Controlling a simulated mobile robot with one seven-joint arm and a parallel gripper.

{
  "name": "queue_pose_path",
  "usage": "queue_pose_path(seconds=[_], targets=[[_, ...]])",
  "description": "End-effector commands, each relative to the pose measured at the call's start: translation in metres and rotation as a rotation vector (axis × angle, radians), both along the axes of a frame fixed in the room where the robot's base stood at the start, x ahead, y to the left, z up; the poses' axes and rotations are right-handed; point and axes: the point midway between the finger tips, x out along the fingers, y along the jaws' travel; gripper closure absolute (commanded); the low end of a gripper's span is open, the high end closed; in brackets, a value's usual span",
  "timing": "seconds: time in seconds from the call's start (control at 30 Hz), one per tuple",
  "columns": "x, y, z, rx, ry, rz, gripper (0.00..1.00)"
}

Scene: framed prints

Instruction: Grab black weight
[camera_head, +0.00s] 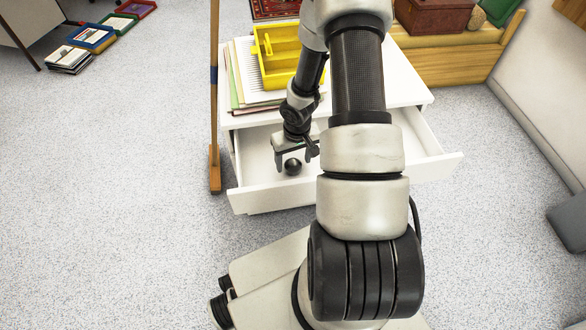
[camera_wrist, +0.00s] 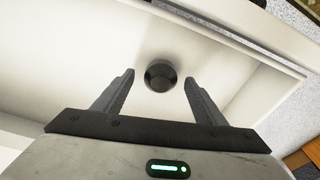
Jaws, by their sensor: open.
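The black weight (camera_head: 292,166) is a small, dark, rounded object in the open white drawer (camera_head: 250,200). In the wrist view the weight (camera_wrist: 160,75) sits on the drawer floor, just past the fingertips and roughly centred between them. My gripper (camera_head: 295,158) is over the drawer, with its fingers near the weight. In the wrist view my gripper (camera_wrist: 160,82) is open, with a clear gap on both sides of the weight. I cannot tell the exact height of the fingers above the drawer floor.
The drawer's walls surround the weight, with its front edge close by. On the white cabinet top, a yellow tray (camera_head: 280,50) rests on papers (camera_head: 240,75). A wooden stick (camera_head: 214,110) stands at the drawer's left. A wooden crate (camera_head: 445,62) is behind at right.

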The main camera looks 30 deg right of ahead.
Motion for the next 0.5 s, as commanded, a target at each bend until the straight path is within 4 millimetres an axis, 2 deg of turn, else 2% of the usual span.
queue_pose_path(seconds=[0.03, 0.1, 0.33, 0.37, 0.5], targets=[[0.0009, 0.001, -0.0083, 0.001, 0.0, 0.002, 0.35], [0.0017, 0.0008, -0.0117, 0.001, 0.0, 0.001, 0.35], [0.002, 0.0006, -0.0119, 0.0, -0.001, 0.001, 0.35], [0.002, 0.0006, -0.0119, 0.0, -0.001, 0.001, 0.37], [0.0019, 0.0007, -0.0118, 0.0, -0.001, 0.001, 0.6]])
